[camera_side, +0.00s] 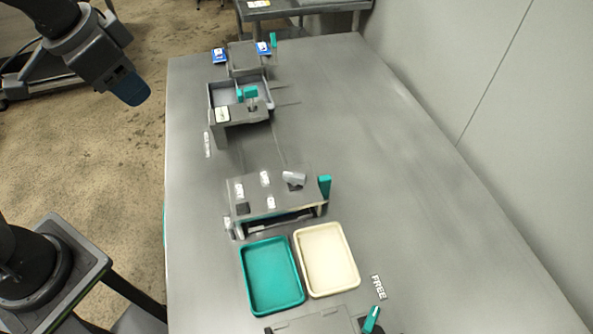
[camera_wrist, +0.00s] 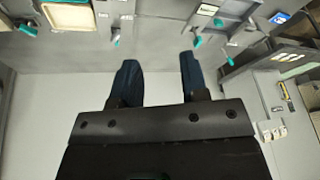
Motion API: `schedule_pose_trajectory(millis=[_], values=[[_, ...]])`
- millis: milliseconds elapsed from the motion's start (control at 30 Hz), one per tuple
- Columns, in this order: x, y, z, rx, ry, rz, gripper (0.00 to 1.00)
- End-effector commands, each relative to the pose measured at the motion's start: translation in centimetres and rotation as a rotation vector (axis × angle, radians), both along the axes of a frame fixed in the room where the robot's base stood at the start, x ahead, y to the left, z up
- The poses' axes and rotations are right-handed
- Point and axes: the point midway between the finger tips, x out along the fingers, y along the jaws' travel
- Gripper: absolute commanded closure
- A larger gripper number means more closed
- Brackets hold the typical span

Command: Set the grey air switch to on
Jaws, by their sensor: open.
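A light grey lever (camera_side: 295,177), which looks like the air switch, stands on top of a low grey box (camera_side: 262,203) in the middle of the table in the side view. It leans over a small dark base; its on and off marks are too small to read. My gripper (camera_side: 133,92) is at the upper left of the side view, beyond the table's left edge and far from the lever. In the wrist view my gripper (camera_wrist: 158,78) shows two blue fingers spread apart, with nothing between them. I cannot pick out the grey lever in the wrist view.
The box bears white labels and a teal handle (camera_side: 324,187) at its right. A teal tray (camera_side: 247,262) and a cream tray (camera_side: 352,270) lie in front. An open drawer unit (camera_side: 213,95) with teal handles stands farther back. The table's right side is clear beside a wall.

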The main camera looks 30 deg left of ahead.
Motion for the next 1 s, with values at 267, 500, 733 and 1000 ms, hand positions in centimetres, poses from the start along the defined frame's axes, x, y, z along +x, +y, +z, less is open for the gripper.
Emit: schedule_pose_trajectory(millis=[267,500,733,1000], values=[[7.9,-7.9,-1.4,0.104,0.149,-0.418,0.58],[12.0,-15.5,-5.8,0.176,0.254,-0.742,0.58],[13.1,-19.3,-8.7,0.207,0.299,-0.897,0.58],[13.1,-19.6,-11.2,0.209,0.308,-0.912,0.58]])
